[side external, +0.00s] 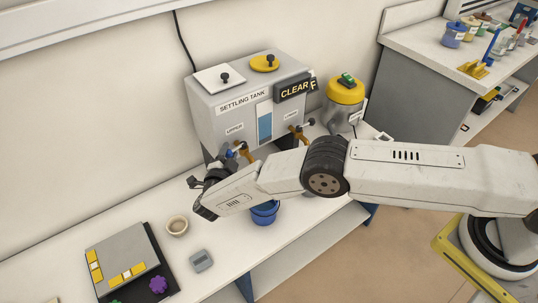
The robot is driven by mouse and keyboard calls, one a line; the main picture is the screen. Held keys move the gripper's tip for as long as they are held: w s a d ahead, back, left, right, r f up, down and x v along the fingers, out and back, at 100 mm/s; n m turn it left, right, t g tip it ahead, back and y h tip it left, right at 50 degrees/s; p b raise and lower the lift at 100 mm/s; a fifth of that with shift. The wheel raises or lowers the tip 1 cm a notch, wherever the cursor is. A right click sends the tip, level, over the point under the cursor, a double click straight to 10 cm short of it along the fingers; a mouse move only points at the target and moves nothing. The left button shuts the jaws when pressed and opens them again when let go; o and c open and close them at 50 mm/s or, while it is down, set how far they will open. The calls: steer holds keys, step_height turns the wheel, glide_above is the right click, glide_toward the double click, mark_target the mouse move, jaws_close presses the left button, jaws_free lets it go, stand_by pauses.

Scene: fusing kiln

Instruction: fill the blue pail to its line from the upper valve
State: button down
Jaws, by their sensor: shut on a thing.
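The grey settling tank (205,122) stands against the wall with a blue sight window (265,125). Its upper valve (246,152), an orange-brown tap, is at the left under the UPPER label. My gripper (232,154) reaches up to this valve and appears shut on its handle; the contact is small and partly covered. The blue pail (264,217) stands on the bench below, partly behind my arm. Its line and any liquid inside cannot be made out. The lower valve (299,132) is farther right, above my arm.
A sign on the tank (294,89) reads CLEAR. A yellow-lidded canister (344,95) stands right of the tank. A small bowl (177,226), a grey device (201,261) and a grey board (120,262) with coloured pieces lie at the left. Bare bench lies between them.

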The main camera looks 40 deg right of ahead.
steer(key=shift+w+a+m+g+h, duration=0.1)
steer(key=shift+w+m+g+h, duration=0.1)
steer(key=shift+m+g+h, duration=0.25)
steer(key=shift+c, duration=1.7)
jaws_free()
steer(key=v, duration=0.7)
steer(key=shift+s+a, duration=0.25)
steer(key=shift+a, duration=0.05)
